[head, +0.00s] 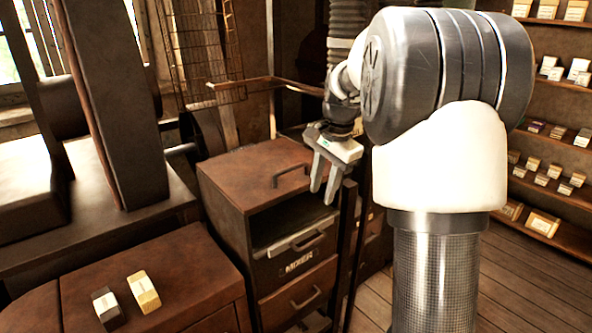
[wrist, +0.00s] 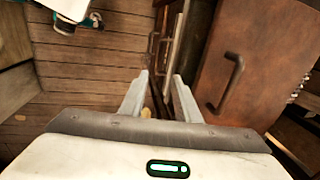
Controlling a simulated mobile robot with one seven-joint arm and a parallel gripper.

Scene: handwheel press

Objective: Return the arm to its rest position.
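My gripper (head: 325,180) hangs fingers-down in the middle of the head view, in front of the right side of a brown drawer cabinet (head: 250,172). Its two fingers stand apart with nothing between them. In the wrist view my gripper (wrist: 161,82) also shows two spread, empty fingers, pointing past the cabinet edge toward the floor. My arm is bent, and its large grey and white joint fills the right of the head view, hiding part of the room behind it.
The cabinet has an open upper compartment and drawer handles (head: 305,297). Two small blocks, one dark and white (head: 108,308) and one yellowish (head: 143,291), lie on the low brown surface. Shelves (head: 560,83) with small boxes stand at right. Wooden floor (wrist: 85,100) is open left of the fingers.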

